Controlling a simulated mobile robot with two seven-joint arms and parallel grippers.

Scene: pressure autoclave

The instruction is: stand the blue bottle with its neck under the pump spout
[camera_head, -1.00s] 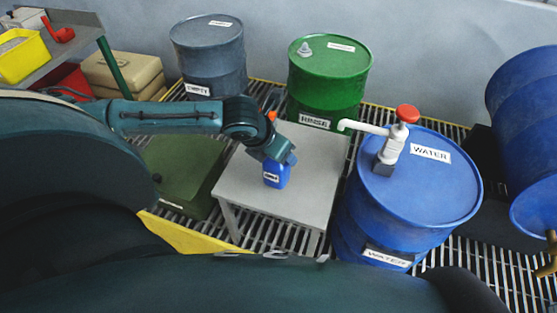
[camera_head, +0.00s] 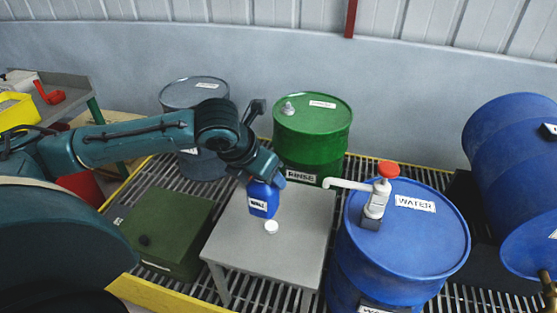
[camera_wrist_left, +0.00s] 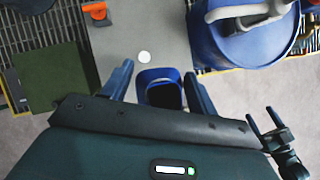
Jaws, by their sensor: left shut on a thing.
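The blue bottle (camera_head: 260,203), with a white label, is held over the small grey table, slightly tilted. My left gripper (camera_head: 265,172) is shut on its upper part and hides its neck. In the left wrist view the bottle (camera_wrist_left: 160,88) sits between the two fingers (camera_wrist_left: 158,74). Whether its base touches the table is hard to tell. The white pump spout (camera_head: 332,183) points left from the red-topped pump (camera_head: 375,205) on the blue water drum (camera_head: 425,245). The bottle is left of the spout, not under it. A dark part resembling my right gripper (camera_wrist_left: 266,125) shows at the wrist view's right.
The grey table (camera_head: 295,225) has a small white disc (camera_head: 271,227) on it and clear room to the right. A green rinse drum (camera_head: 312,135) and a grey drum (camera_head: 190,95) stand behind. A green box (camera_head: 170,230) is at left, another blue drum (camera_head: 520,150) at right.

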